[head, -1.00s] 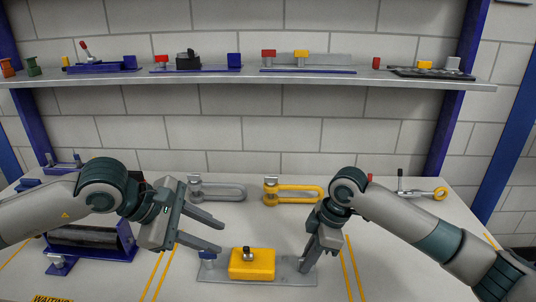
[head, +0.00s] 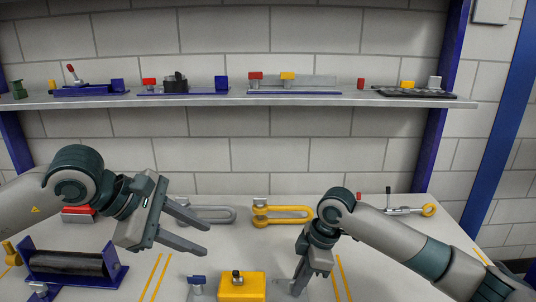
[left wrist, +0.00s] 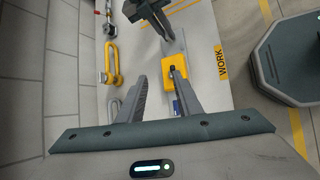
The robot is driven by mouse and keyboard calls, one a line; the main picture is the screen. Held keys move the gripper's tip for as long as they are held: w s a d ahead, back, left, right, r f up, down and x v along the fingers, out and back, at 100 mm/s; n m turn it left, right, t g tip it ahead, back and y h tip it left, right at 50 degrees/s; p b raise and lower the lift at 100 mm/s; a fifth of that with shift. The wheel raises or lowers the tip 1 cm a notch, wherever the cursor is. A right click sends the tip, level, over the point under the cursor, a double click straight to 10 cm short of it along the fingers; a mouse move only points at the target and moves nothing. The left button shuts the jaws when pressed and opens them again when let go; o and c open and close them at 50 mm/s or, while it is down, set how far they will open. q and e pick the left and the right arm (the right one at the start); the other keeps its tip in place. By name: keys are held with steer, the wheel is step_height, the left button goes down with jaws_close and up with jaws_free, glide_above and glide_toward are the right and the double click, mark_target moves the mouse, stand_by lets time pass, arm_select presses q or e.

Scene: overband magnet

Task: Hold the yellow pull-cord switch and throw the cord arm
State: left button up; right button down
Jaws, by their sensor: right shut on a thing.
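The yellow pull-cord switch (head: 242,287) is a yellow box with a small dark and metal piece on top, on a grey base plate near the bottom edge of the head view. A blue-topped post (head: 197,281) stands left of the box. My right gripper (head: 298,290) points down at the plate's right end and is shut on the plate; its fingertips are hard to see. My left gripper (head: 206,241) is open and empty, above and behind the box's left side. In the left wrist view, the box (left wrist: 171,73) shows near its fingertips (left wrist: 160,76).
A grey shackle-shaped part (head: 207,215) and a yellow one (head: 283,215) lie behind the switch. A dark roller in a blue frame (head: 70,264) stands at the left. A tool with a yellow ring (head: 410,210) lies right. A shelf (head: 230,98) with several devices spans the wall.

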arm_select(q)
steer(key=shift+r, duration=0.65)
arm_select(e)
steer(key=c, duration=1.8)
jaws_free()
steer(key=shift+o, duration=0.2)
steer(key=shift+r, duration=0.15)
steer(key=v, duration=1.1)
steer(key=shift+r, duration=0.35)
arm_select(q)
steer(key=shift+r, duration=0.1)
arm_select(e)
steer(key=shift+d+r, duration=0.1)
